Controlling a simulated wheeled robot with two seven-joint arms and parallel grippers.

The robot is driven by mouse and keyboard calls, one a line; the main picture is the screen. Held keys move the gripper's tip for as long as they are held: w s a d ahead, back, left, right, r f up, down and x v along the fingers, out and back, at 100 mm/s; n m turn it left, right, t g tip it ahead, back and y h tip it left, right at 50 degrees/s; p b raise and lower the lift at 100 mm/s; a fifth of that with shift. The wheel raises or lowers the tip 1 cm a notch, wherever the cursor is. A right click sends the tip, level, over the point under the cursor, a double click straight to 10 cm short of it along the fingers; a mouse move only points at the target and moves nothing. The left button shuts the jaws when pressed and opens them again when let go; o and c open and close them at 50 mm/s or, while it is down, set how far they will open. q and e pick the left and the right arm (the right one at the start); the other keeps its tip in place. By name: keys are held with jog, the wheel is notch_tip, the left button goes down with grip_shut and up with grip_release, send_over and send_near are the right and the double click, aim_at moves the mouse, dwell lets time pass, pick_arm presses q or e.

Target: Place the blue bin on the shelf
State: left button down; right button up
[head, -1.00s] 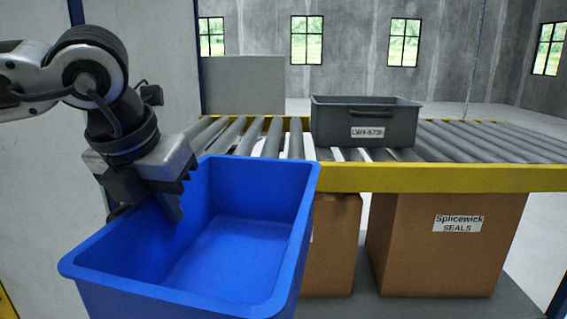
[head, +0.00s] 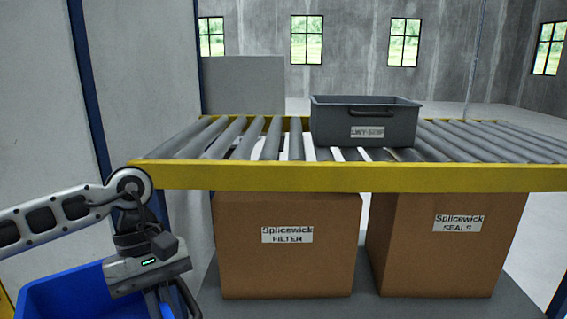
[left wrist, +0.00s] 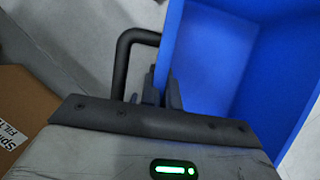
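The blue bin (head: 58,297) is low at the left edge of the head view, mostly cut off by the frame. My left gripper (head: 165,303) is at its right side, below the level of the shelf. In the left wrist view the fingers (left wrist: 165,92) appear closed on the wall of the blue bin (left wrist: 215,55); the exact contact is partly hidden. The shelf (head: 340,178) is a rack of grey rollers with a yellow front beam. My right gripper is not in view.
A grey bin (head: 365,122) stands on the rollers at centre. Bare rollers lie to its left and right. Two cardboard boxes (head: 285,265) (head: 445,265) stand under the rollers. A blue post (head: 95,120) and wall panels are at left.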

pick_arm(q)
jog(key=f+m+y, duration=0.1)
jog(key=m, duration=0.1)
jog(key=s+a+f+m+y, duration=0.1)
jog(key=f+m, duration=0.1)
jog(key=s+f+m, duration=0.1)
jog(key=m, duration=0.2)
jog(key=shift+s+a+f+g+y, duration=0.1)
jog(key=shift+a+f+g+y, duration=0.1)
jog(key=shift+f+g+y, duration=0.2)
jog(key=shift+r, duration=0.1)
